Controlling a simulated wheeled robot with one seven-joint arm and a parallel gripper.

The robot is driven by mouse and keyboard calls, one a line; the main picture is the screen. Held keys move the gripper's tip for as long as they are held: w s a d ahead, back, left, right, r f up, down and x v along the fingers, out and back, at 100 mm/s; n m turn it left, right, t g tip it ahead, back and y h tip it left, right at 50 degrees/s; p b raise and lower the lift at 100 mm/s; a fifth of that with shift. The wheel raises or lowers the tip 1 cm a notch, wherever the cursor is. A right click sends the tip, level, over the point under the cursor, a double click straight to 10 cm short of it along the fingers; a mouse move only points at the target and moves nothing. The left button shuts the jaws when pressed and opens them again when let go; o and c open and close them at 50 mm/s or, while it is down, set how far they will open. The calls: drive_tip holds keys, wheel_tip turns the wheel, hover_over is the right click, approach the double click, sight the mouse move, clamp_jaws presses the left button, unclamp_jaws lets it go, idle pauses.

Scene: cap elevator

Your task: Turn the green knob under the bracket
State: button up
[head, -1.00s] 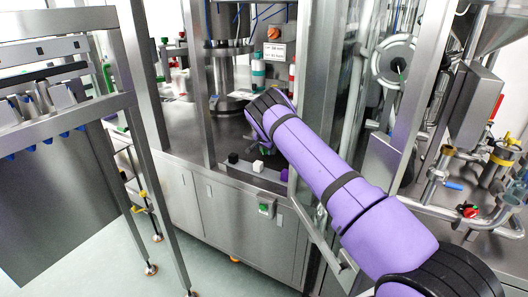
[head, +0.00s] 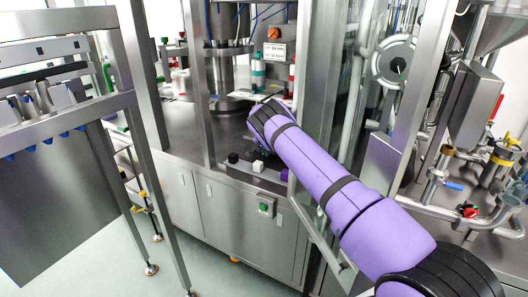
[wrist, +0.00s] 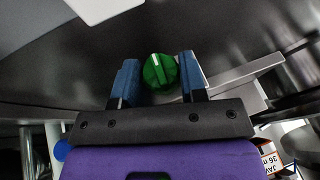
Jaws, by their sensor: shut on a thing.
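The green knob (wrist: 160,71) is in the middle of the wrist view, with a pale line across its face. It sits between the two blue fingers of my gripper (wrist: 159,78), which is shut on it. The knob's pointer line runs nearly upright in this view, tilted a little. In the head view my purple arm reaches from the lower right to the machine's steel worktop and hides the knob. A white bracket-like part (wrist: 103,8) shows at the top of the wrist view.
A grey metal bar (wrist: 240,72) lies close to the right finger. Steel posts (head: 198,90) stand left of my arm.

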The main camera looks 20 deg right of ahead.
drive_tip(key=shift+s+d, duration=0.1)
drive_tip(key=shift+d, duration=0.05)
drive_tip(key=shift+t+y, duration=0.4)
drive_tip(key=shift+t, duration=0.2)
drive_tip(key=o, duration=0.9)
drive_tip(key=shift+o, duration=0.2)
drive_tip(key=v, duration=1)
drive_tip(key=shift+s+r, duration=0.2)
drive_tip(key=shift+r, duration=0.15)
